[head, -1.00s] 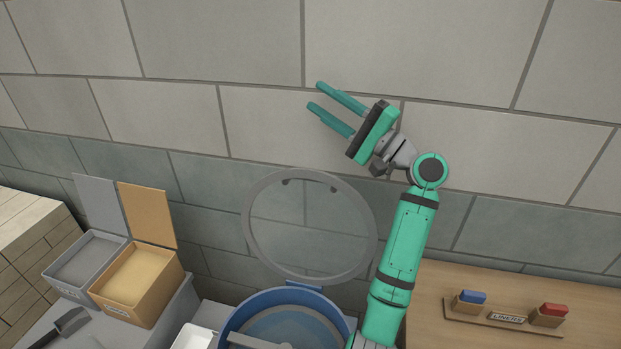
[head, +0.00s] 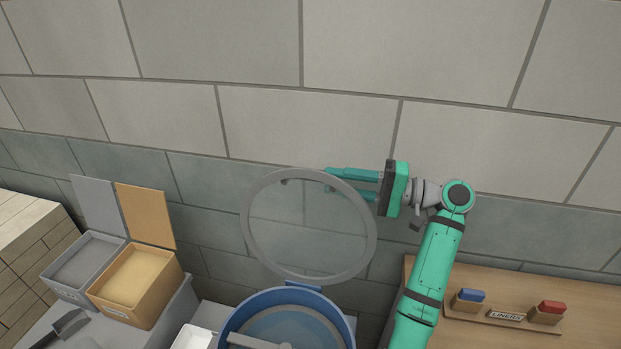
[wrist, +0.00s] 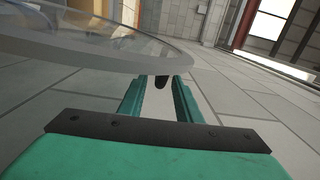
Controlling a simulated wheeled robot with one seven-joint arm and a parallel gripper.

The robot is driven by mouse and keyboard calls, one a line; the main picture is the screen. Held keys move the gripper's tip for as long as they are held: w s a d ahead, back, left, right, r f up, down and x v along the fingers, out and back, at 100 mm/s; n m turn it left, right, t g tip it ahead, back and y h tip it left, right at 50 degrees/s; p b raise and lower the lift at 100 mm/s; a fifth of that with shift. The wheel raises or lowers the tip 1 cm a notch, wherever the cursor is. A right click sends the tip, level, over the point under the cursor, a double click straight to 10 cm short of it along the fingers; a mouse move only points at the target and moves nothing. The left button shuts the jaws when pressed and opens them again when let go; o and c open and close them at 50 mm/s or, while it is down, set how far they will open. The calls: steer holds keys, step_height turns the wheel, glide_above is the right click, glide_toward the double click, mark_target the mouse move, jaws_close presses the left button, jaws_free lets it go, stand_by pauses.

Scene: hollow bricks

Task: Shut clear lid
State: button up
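The clear lid (head: 308,228), a round transparent disc with a grey rim, stands open and upright, hinged at the back of the blue round tub (head: 345,318). In the wrist view the lid's rim (wrist: 178,62) spans the upper left, very close. My gripper (head: 330,180) is at the lid's upper right edge. Its two teal fingers are apart and point left, their tips partly hidden behind the rim. In the wrist view the open gripper (wrist: 158,90) has nothing between its fingers. I cannot tell whether it touches the lid.
Two open bins, grey (head: 85,268) and tan (head: 135,282), stand at left with raised flaps. A white container (head: 192,338) sits beside the tub. A wooden board with a liners rack (head: 505,315) is at right. The block wall is behind.

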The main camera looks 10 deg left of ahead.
mark_target(312, 178)
steer(key=shift+a, duration=3.15)
jaws_close()
